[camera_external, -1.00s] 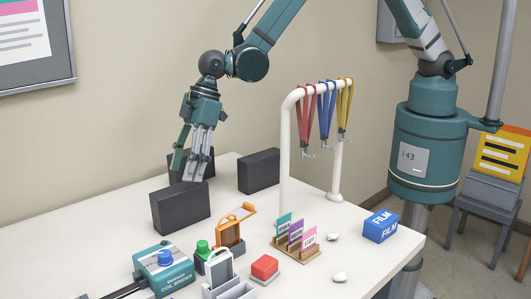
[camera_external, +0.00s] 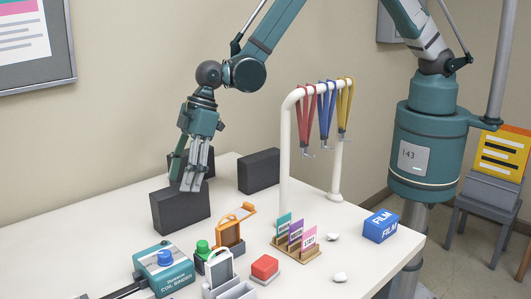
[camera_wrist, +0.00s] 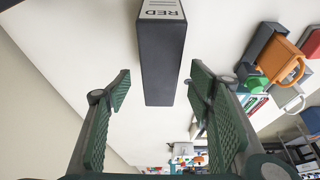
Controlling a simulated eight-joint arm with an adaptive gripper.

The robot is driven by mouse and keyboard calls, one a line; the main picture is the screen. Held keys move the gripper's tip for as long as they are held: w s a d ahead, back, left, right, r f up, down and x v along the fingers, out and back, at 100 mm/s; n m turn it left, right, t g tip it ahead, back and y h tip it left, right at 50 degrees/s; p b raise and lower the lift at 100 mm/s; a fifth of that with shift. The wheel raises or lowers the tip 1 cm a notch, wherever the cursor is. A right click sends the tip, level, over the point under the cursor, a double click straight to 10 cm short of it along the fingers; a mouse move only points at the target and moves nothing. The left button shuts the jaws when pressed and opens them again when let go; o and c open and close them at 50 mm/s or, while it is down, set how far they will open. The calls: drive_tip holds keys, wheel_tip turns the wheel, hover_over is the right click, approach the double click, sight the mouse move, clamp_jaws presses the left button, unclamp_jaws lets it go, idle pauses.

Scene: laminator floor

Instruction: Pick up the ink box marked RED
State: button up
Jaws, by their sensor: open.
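The ink box marked RED (camera_wrist: 162,55) is a dark grey block in the wrist view. Its white label, with the word RED, shows at the top edge of that view. My gripper (camera_wrist: 160,78) is open, with its green-padded fingers on either side of the box in the picture; nothing is held. In the external view my gripper (camera_external: 187,182) points down over the table among dark boxes. One dark box (camera_external: 181,209) stands just below and in front of it, and another is partly hidden behind it. No labels show there, so I cannot tell which is RED.
Another dark box (camera_external: 259,171) stands to the right. A coil binder (camera_external: 163,270), an orange item (camera_external: 229,232) and a red button (camera_external: 264,266) occupy the front of the white table (camera_external: 110,220).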

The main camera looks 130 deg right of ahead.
sight(179, 191)
drive_tip(key=shift+p+x, duration=0.45)
drive_tip(key=shift+x, duration=1.5)
drive_tip(key=shift+f+b, duration=0.3)
drive_tip(key=shift+b, duration=0.3)
drive_tip(key=c, duration=1.6)
drive_tip(key=shift+r+p, duration=0.35)
drive_tip(key=shift+p, duration=0.4)
drive_tip(key=shift+r+b, duration=1)
drive_tip(key=shift+r, duration=3.9)
